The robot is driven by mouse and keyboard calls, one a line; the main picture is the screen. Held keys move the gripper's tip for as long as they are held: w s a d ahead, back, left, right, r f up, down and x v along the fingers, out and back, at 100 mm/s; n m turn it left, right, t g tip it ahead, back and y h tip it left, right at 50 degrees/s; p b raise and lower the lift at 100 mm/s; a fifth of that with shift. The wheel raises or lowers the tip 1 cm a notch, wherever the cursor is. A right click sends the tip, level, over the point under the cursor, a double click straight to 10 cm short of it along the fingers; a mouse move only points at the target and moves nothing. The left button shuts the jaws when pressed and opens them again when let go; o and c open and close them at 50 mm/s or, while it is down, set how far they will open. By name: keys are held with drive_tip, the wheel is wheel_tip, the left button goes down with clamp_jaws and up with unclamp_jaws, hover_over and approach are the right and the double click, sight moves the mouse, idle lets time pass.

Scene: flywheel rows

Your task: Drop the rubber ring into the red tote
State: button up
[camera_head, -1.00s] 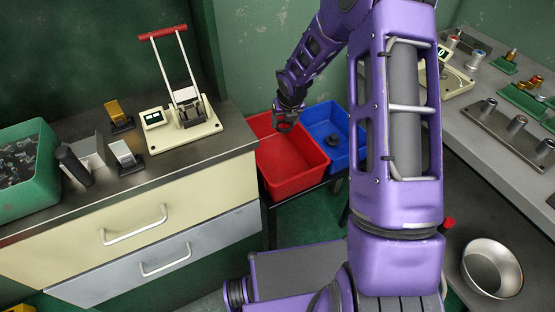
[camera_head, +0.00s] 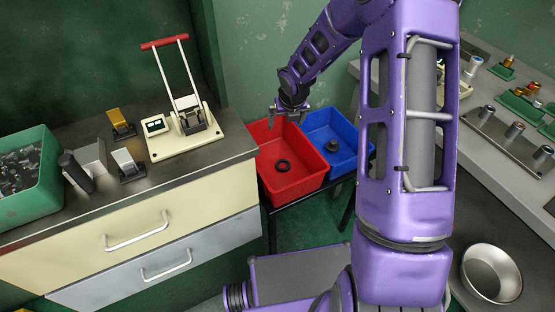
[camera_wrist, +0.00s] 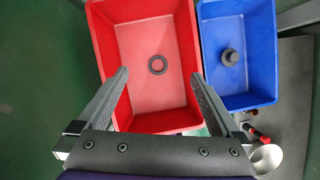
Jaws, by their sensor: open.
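The black rubber ring (camera_head: 283,166) lies flat on the floor of the red tote (camera_head: 308,190), clear of its walls. In the wrist view the ring (camera_wrist: 158,65) is near the middle of the red tote (camera_wrist: 108,50). My gripper (camera_head: 288,112) is above the tote's back part, open and empty. In the wrist view its two fingers (camera_wrist: 160,82) are spread wide, with the ring below and between them, not touched.
A blue tote (camera_head: 345,160) with a dark round part (camera_head: 332,146) in it stands right beside the red one. A bench with drawers (camera_head: 150,225) is at left, bearing a lever press (camera_head: 190,120) and a green bin (camera_head: 52,170). A metal bowl (camera_head: 492,272) is at lower right.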

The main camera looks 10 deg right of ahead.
drive_tip(key=p+v, duration=0.4)
drive_tip(key=v, duration=0.9)
drive_tip(key=shift+r, duration=0.1)
